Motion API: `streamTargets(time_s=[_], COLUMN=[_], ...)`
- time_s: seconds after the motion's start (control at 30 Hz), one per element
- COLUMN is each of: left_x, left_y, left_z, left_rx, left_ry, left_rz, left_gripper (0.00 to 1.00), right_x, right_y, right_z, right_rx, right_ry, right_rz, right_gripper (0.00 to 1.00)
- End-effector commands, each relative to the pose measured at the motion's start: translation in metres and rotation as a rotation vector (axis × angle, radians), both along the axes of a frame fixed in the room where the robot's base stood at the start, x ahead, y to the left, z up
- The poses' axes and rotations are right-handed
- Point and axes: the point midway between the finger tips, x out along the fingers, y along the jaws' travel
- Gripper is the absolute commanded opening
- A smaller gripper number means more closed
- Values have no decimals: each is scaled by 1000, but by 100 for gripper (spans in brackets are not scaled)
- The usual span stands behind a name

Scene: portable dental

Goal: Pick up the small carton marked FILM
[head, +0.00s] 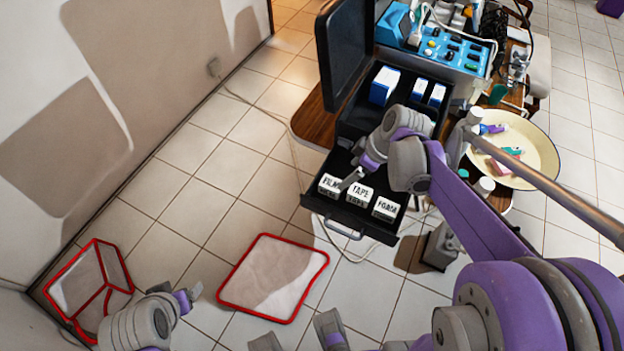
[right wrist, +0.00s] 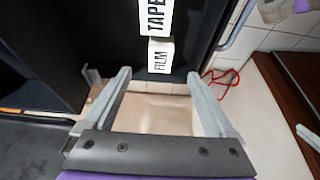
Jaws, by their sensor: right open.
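The small white carton marked FILM (head: 330,184) stands in the open black drawer, leftmost in a row with cartons marked TAPE (head: 360,192) and FOAM (head: 386,208). My right gripper (head: 350,180) is over the drawer, close to the FILM carton. In the right wrist view, the open fingers (right wrist: 158,78) point at the FILM carton (right wrist: 160,57), which shows just beyond the gap between the tips. The TAPE carton (right wrist: 156,18) is behind it. I see no contact with the carton. My left gripper (head: 188,298) is low at the left, away from the drawer; its jaws are unclear.
The drawer front with its handle (head: 342,230) sticks out over the tiled floor. Blue-and-white boxes (head: 384,86) stand in the case behind my right arm. A blue device (head: 450,50) and a cream basin (head: 535,150) are further right. A red-edged mat (head: 270,275) lies on the floor.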

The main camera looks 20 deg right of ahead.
Motion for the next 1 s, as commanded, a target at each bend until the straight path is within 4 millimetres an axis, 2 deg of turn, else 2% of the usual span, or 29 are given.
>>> streamTargets(time_s=[0.13, 0.4, 0.57, 0.83, 1.0], left_x=[-1, -2, -2, -2, -3], left_y=[0, 0, 0, 0, 0], left_z=[-3, -10, -11, -17, -18], left_rx=[0, 0, 0, 0, 0], left_ry=[1, 3, 4, 5, 6], left_rz=[0, 0, 0, 0, 0], left_gripper=[72, 72, 72, 72, 72], right_x=[4, 16, 19, 33, 36], right_y=[-1, 10, 14, 29, 32], right_z=[-9, -47, -56, -89, -99], right_rx=[2, 3, 2, 2, 2], right_ry=[-3, -3, -3, -3, -4], right_rz=[14, 14, 15, 14, 14], right_gripper=[90, 90, 90, 90, 90])
